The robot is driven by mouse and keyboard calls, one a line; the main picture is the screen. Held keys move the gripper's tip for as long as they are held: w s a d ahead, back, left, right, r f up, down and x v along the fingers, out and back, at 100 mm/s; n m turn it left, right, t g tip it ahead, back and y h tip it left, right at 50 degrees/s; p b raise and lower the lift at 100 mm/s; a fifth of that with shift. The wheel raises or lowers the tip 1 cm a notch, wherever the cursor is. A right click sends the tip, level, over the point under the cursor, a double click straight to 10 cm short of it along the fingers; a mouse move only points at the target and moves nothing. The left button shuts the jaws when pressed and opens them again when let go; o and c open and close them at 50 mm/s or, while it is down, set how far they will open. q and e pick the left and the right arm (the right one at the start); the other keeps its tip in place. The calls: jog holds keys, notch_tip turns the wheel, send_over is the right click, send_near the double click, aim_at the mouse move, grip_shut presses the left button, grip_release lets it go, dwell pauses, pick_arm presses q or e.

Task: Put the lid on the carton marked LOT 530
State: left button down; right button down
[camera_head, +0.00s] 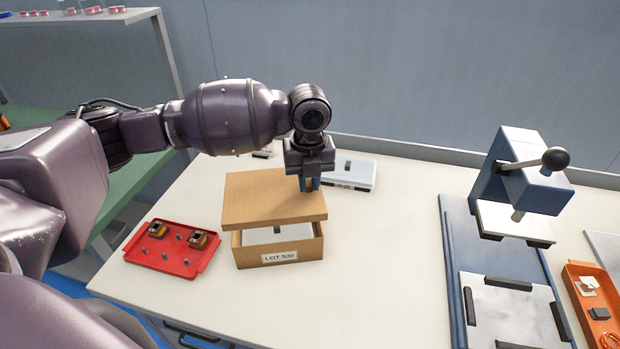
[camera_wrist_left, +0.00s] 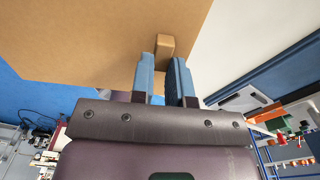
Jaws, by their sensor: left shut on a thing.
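The open tan carton (camera_head: 309,250), labelled LOT 530, stands upright on the bench. Its tan lid (camera_head: 258,203) is over the back part of the carton, and the front of the inside shows pale with a small dark piece. My left gripper (camera_head: 309,185) is above the lid, shut on the lid's small block handle. In the left wrist view my left gripper (camera_wrist_left: 164,75) has its fingers around the handle (camera_wrist_left: 165,44), with the lid (camera_wrist_left: 95,40) beyond. Whether the lid touches the carton's back rim, I cannot tell. My right gripper is out of view.
A red tray (camera_head: 206,262) with small parts lies left of the carton. A white box (camera_head: 350,172) stands behind, to the right. A blue press (camera_head: 520,175) with a black-knobbed lever and an orange tray (camera_head: 575,282) are at the right. The bench right of the carton is clear.

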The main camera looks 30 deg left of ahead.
aim_at(309, 191)
pick_arm(q)
jog(key=shift+f+b, duration=0.55)
jog(key=shift+f, duration=0.25)
jog(key=shift+f+b, duration=0.55)
jog(key=shift+f, duration=0.1)
jog(key=shift+f+b, duration=0.3)
jog(key=shift+f, duration=1)
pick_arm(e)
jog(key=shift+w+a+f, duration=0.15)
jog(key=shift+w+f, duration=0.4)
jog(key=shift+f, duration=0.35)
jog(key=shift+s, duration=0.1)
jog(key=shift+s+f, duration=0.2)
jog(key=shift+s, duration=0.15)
